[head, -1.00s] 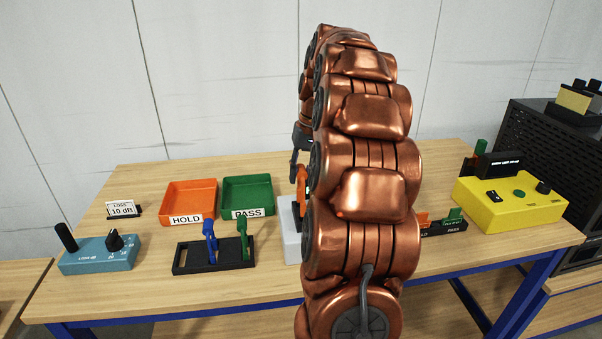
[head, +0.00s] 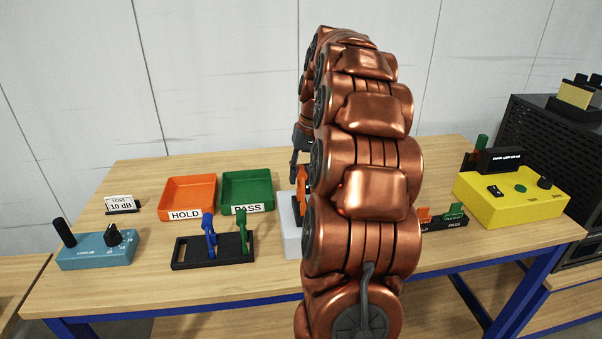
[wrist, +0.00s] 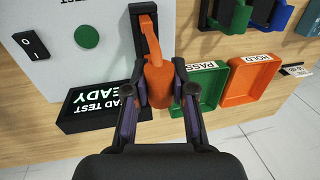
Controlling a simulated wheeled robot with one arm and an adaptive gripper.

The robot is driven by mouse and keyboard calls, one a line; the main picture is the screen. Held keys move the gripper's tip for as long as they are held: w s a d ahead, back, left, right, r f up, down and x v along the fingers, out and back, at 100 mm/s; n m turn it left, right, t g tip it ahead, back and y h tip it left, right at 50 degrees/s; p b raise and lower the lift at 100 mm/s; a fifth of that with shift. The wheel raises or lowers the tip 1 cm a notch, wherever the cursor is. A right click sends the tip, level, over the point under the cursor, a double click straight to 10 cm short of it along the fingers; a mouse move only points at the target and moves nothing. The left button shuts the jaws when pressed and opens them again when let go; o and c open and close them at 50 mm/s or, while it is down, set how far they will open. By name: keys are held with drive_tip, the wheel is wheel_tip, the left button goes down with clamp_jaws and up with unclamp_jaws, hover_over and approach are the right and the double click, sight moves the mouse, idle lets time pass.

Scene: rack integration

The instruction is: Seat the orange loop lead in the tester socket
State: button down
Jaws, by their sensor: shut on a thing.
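The orange loop lead (wrist: 156,72) is between the fingers of my gripper (wrist: 160,92) in the wrist view, and the jaws are shut on it. Its narrow far end lies over the black socket strip (wrist: 137,15) on the pale grey tester (wrist: 75,45). I cannot tell how deep the lead is in the socket. In the head view my arm hides most of the tester (head: 289,228). A bit of the orange lead (head: 302,186) shows beside the arm.
A black display reading "READY" (wrist: 75,112) is beside the tester. The green PASS tray (head: 247,187) and orange HOLD tray (head: 187,192) stand behind a black rack (head: 190,254) with blue and green leads. A blue box (head: 97,254) is left; a yellow box (head: 512,205) is right.

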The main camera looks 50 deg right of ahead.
drive_tip(key=shift+f+b, duration=0.4)
drive_tip(key=shift+f, duration=0.3)
drive_tip(key=c, duration=0.9)
unclamp_jaws()
drive_tip(key=shift+r, duration=0.1)
drive_tip(key=shift+s+d+r, duration=0.15)
drive_tip(key=shift+d+r, duration=0.05)
drive_tip(key=shift+r, duration=1)
drive_tip(key=shift+s+d+r, duration=0.15)
drive_tip(key=shift+d+r, duration=0.05)
drive_tip(key=shift+r, duration=1)
drive_tip(key=shift+s+d+r, duration=0.15)
drive_tip(key=shift+d+r, duration=0.05)
drive_tip(key=shift+r, duration=1)
